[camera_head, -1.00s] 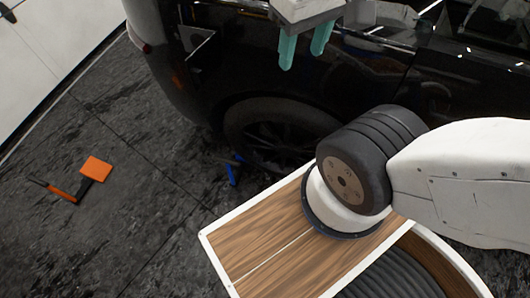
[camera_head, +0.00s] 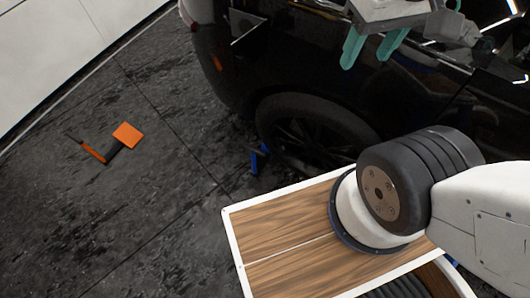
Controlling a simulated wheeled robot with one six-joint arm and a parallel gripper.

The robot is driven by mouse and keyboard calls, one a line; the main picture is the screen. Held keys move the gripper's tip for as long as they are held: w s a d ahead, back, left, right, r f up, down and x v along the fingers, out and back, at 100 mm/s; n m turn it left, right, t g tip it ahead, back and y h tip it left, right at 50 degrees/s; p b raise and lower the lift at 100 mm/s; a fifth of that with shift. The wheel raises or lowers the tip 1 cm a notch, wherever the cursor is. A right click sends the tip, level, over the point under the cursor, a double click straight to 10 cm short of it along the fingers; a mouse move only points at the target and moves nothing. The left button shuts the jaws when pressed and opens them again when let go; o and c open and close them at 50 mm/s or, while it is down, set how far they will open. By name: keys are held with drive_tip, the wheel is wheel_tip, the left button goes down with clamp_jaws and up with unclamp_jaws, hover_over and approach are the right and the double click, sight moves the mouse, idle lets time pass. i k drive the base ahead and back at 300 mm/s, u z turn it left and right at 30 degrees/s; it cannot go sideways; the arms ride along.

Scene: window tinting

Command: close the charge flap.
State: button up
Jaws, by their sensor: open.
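The black car (camera_head: 330,75) fills the upper part of the view. A dark panel with a thin bright edge, which looks like the charge flap (camera_head: 247,30), stands out from its rear side near the top. It seems swung open, but its hinge and angle are hard to make out against the black body. My gripper (camera_head: 371,50) is at the top right of the flap, in front of the car's side. Its two teal fingers are apart with nothing between them, and it is clear of the flap.
The car's wheel (camera_head: 310,130) is below my gripper. A blue object (camera_head: 257,160) is on the floor beside it. An orange tool with a dark handle (camera_head: 127,135) lies on the dark floor at left. A white wall (camera_head: 60,45) stands at upper left.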

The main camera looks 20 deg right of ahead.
sight(251, 46)
drive_tip(key=z, duration=1.8)
drive_tip(key=k, duration=1)
drive_tip(key=u, duration=1.95)
drive_tip(key=i, duration=0.5)
drive_tip(key=z, duration=0.05)
